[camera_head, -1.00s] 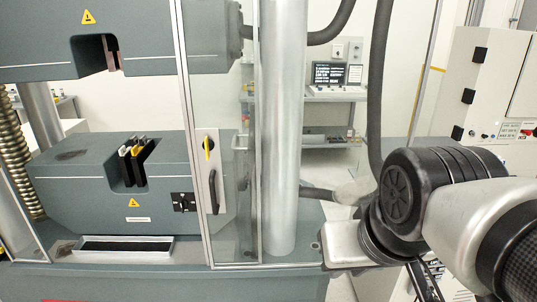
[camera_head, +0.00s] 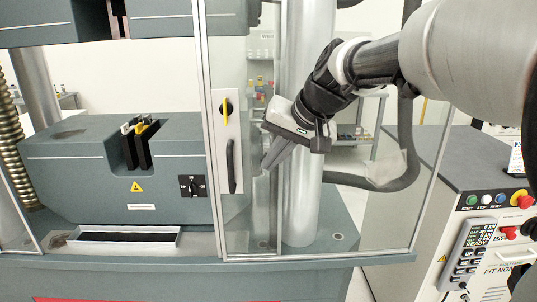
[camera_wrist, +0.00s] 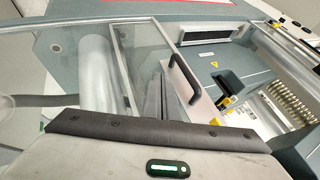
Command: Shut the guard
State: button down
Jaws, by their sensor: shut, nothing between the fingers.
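The guard (camera_head: 204,120) is a clear framed panel standing to the right of the test space. The opening left of it, in front of the lower grip, looks uncovered. Its white plate (camera_head: 227,110) carries a yellow latch (camera_head: 226,110) and a dark upright handle (camera_head: 232,165). My gripper (camera_head: 268,164) is shut and empty, just right of the handle and apart from it in the head view. In the wrist view my fingers (camera_wrist: 157,98) point toward the glass beside the handle (camera_wrist: 185,79). Whether they touch the guard I cannot tell.
The lower grip block (camera_head: 80,180) and a shallow tray (camera_head: 120,237) stand left of the guard. A metal column (camera_head: 303,210) stands behind the glass. A control cabinet with buttons and a pendant (camera_head: 468,250) is at the right.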

aim_at(243, 172)
jog(key=w+a+f, duration=0.1)
jog(key=a, duration=0.1)
jog(key=w+a+f, duration=0.1)
jog(key=a+f, duration=0.1)
jog(key=w+a+f, duration=0.1)
jog(key=a+f, duration=0.1)
jog(key=shift+w+a, duration=0.2)
jog(key=shift+a, duration=0.05)
jog(key=shift+a+r, duration=0.1)
